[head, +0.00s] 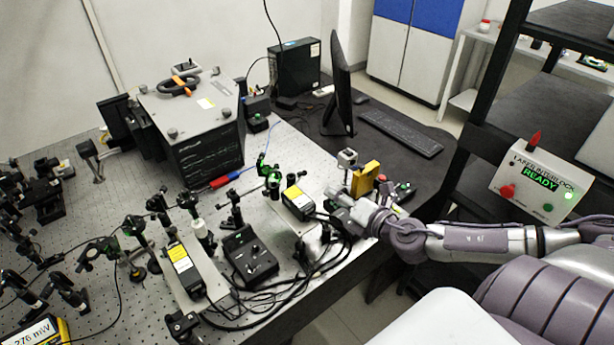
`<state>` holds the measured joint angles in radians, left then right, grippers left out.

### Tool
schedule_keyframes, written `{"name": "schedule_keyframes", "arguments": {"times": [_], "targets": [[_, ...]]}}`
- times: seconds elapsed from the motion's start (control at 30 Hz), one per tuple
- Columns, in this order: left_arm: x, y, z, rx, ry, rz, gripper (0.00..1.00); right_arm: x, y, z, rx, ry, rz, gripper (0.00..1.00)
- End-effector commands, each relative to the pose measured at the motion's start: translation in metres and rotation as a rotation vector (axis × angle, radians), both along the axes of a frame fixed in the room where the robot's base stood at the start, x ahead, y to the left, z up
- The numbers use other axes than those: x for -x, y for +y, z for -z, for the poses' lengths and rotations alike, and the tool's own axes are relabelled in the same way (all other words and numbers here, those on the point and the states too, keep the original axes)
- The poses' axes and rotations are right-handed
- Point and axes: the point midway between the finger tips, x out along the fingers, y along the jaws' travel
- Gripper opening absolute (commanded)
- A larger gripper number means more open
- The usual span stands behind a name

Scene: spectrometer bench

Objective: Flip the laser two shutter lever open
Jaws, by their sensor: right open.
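Two laser heads with yellow and black labels sit on the perforated optical bench (270,155). One laser (184,268) is nearer the front left, and the other laser (298,200) is at the bench's right side. I cannot tell by any marking which is laser two. No shutter lever can be made out clearly at this size. My right gripper (337,200) is open beside the right-hand laser, just right of its body. Its fingertips are small in the view, and I cannot tell whether they touch anything. My left gripper is not in view.
A black control box (249,257) and loose cables (300,285) lie between the lasers. A yellow block (365,179) stands just behind my right gripper. A monitor (340,85) and keyboard (401,133) are farther back. An interlock box (540,183) at right reads READY with a green light.

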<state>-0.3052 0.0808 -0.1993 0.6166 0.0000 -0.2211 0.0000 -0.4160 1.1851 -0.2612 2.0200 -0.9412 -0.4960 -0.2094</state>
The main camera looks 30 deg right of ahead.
Motion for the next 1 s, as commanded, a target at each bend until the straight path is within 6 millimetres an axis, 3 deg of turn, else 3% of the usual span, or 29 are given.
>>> {"name": "schedule_keyframes", "arguments": {"times": [0.17,0.5,0.7,1.0], "targets": [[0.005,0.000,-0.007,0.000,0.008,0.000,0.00,-0.022,0.001,0.001,-0.004,-0.005,0.002,0.41],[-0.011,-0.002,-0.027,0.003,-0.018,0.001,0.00,-0.073,0.006,0.013,-0.005,-0.002,0.002,0.41],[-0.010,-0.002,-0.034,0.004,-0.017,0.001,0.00,-0.102,0.008,0.022,-0.005,-0.001,0.001,0.41],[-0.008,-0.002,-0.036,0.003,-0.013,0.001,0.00,-0.117,0.010,0.028,-0.003,0.001,-0.001,0.41]]}}
